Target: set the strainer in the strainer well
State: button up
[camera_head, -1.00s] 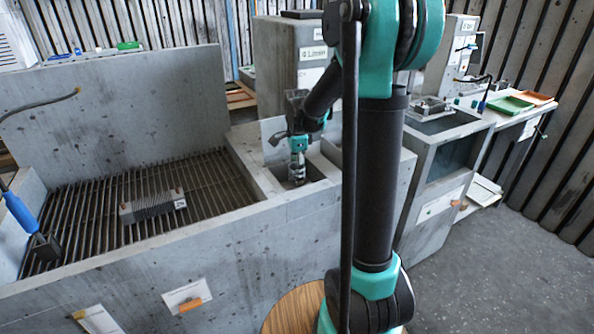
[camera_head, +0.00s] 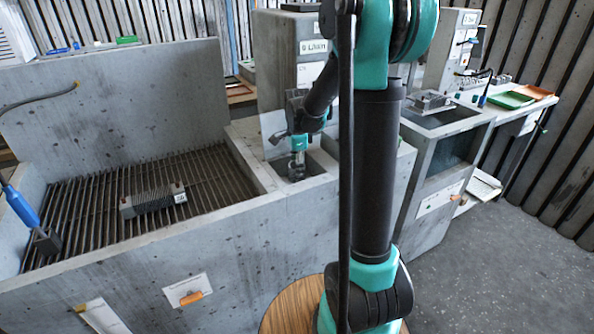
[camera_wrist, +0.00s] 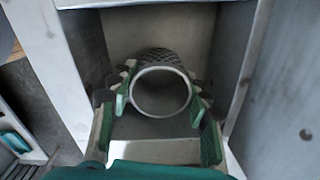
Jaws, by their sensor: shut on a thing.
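My gripper (camera_head: 297,162) reaches down from the arm over the strainer well (camera_head: 318,166), a square opening in the concrete bench. In the wrist view my gripper (camera_wrist: 160,92) is shut on the strainer (camera_wrist: 160,58), with a green-backed finger on each side of it. The strainer is a short mesh cylinder with a pale round rim, seen nearly end-on. The walls of the well (camera_wrist: 228,50) rise around it. The strainer's lower end is hidden, so I cannot tell whether it touches the well floor.
A tall concrete cabinet (camera_head: 282,65) stands behind the well. A glass-fronted tank (camera_head: 450,150) is to the right, with green (camera_head: 510,99) and orange (camera_head: 533,92) trays beyond.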

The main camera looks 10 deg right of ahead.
jog(key=shift+f, duration=0.2)
jog(key=shift+f, duration=1)
jog(key=shift+f, duration=0.15)
dwell(0.3)
jog(key=o, duration=1.3)
jog(key=shift+o, duration=0.2)
notch_tip(320, 180, up, 12)
